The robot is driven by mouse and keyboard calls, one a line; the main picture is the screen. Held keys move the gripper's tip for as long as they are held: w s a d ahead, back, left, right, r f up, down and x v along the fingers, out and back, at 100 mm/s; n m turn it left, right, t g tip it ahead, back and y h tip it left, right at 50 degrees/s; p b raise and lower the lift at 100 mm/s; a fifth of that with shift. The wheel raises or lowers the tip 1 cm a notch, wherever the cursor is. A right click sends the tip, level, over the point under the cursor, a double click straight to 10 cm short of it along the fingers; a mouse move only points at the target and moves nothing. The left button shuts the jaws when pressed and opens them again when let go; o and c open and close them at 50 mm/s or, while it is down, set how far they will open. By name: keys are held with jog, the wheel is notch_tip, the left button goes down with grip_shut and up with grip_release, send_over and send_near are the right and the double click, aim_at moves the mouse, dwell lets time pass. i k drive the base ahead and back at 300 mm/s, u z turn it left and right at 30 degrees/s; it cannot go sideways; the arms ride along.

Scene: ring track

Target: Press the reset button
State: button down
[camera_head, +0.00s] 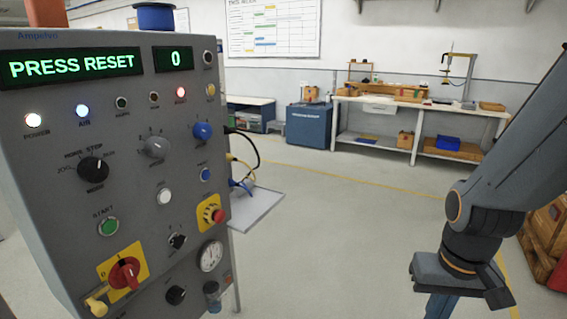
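The grey control panel (130,170) fills the left side, and its green display (72,64) reads PRESS RESET. A small blue button (206,174) sits on the panel's right half, under a label too small to read surely. A white button (164,196) is lower left of it, and a green button (108,226) marked START is further left. I cannot tell for sure from the labels which one is the reset button. My gripper (462,283) hangs at the lower right, well apart from the panel. Its fingertips are cut off by the bottom edge.
A red emergency stop (213,214) on yellow and a red rotary switch (124,272) are on the panel's lower part. Hoses and a grey plate (256,210) lie right of the panel. Open floor (340,240) separates panel and arm. A workbench (400,118) stands behind.

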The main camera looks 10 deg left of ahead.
aim_at(206, 175)
jog(key=z, duration=1.8)
jog(key=k, duration=0.85)
jog(key=u, duration=1.9)
